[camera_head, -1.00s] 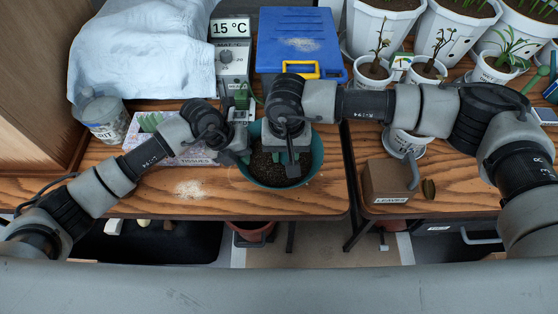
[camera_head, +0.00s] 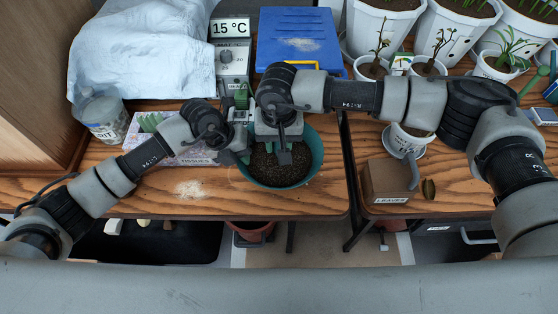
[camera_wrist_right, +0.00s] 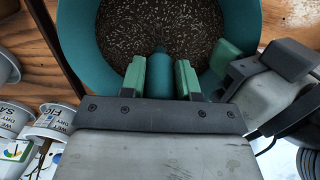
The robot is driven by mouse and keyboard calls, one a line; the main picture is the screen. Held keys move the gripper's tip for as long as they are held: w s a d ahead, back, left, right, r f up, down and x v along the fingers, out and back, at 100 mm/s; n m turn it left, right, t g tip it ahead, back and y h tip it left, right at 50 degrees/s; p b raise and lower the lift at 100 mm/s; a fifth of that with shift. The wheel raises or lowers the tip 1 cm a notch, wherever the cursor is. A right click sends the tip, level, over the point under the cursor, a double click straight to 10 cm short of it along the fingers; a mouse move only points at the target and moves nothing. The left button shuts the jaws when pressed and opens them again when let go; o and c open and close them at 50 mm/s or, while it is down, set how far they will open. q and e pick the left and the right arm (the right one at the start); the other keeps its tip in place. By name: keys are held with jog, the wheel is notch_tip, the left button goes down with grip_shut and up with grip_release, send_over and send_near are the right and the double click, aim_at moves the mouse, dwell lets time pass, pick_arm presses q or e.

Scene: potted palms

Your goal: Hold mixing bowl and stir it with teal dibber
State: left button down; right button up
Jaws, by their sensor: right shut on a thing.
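The teal mixing bowl (camera_head: 318,163) stands on the wooden bench and holds dark speckled soil; its rim (camera_wrist_right: 78,45) also shows in the right wrist view. My right gripper (camera_head: 284,155) is over the bowl, shut on the teal dibber (camera_wrist_right: 160,66), which points into the soil. The dibber's lower end is hidden. My left gripper (camera_head: 236,156) is at the bowl's left rim. In the right wrist view its green finger pads (camera_wrist_right: 231,60) are at the rim, but whether they are closed on it is unclear.
A thermometer display and scale-like device (camera_head: 233,58) stand behind the bowl, beside a blue box (camera_head: 298,35). A tissue box (camera_head: 178,152) is to the left. A box labelled LEAVES (camera_head: 388,182) and white pots (camera_head: 440,30) are to the right. The front bench edge is close.

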jog(key=shift+r, duration=5.9)
pick_arm(q)
jog(key=c, duration=1.3)
grip_release()
jog(key=shift+o, duration=0.2)
jog(key=v, duration=1.2)
jog(key=shift+s, duration=0.1)
